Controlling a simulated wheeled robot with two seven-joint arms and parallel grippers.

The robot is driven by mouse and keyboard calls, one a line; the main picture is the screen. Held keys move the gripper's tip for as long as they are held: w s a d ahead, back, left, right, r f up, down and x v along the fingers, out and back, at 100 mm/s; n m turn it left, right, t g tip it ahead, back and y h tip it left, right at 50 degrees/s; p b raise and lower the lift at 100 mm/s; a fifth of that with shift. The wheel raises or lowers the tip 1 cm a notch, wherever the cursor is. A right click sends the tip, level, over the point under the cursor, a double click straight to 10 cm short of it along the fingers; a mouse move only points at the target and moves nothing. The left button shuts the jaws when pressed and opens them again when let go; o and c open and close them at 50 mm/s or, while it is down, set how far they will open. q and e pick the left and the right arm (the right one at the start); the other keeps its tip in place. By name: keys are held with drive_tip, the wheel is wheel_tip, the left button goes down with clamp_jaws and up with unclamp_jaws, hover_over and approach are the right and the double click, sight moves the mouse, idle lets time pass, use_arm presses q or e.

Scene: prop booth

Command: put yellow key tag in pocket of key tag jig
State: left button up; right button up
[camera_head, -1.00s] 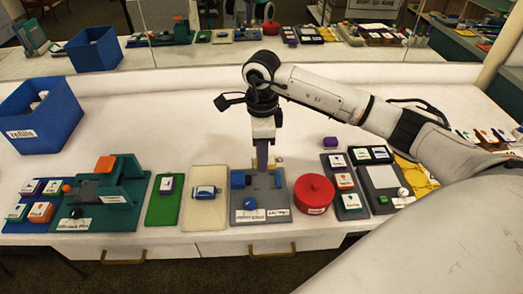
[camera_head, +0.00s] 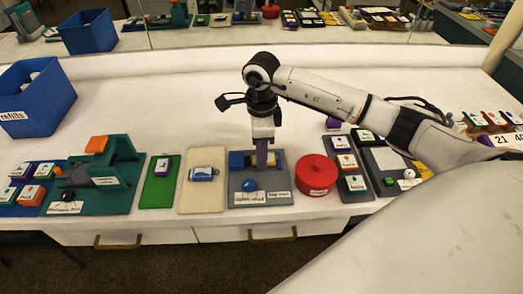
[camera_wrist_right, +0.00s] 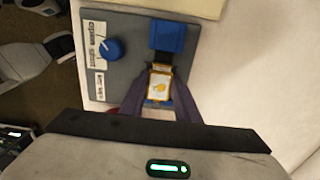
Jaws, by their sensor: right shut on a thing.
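My right gripper (camera_head: 262,166) points down over a grey board with a blue block and a blue knob, which looks like the key tag jig (camera_head: 283,184). In the right wrist view the purple fingers (camera_wrist_right: 158,92) are shut on the yellow key tag (camera_wrist_right: 159,86), which has a white face with a yellow mark. The tag is in line with the blue block (camera_wrist_right: 167,36), over the jig's grey plate (camera_wrist_right: 125,75). A bit of blue shows at the tag's near end. Whether the tag touches the jig or sits in a pocket cannot be told. My left gripper is out of view.
A round red container (camera_head: 316,174) stands close to the right of the jig. A cream board (camera_head: 203,165) and a green board (camera_head: 160,183) lie to its left. A blue bin (camera_head: 38,98) stands at the back left. The table behind the row is mostly clear.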

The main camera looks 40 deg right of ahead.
idle(0.3)
drive_tip(key=o, duration=1.1)
drive_tip(key=shift+r, duration=0.15)
wheel_tip(320, 180, up, 10)
drive_tip(key=shift+b, duration=0.35)
drive_tip(key=shift+s, duration=0.1)
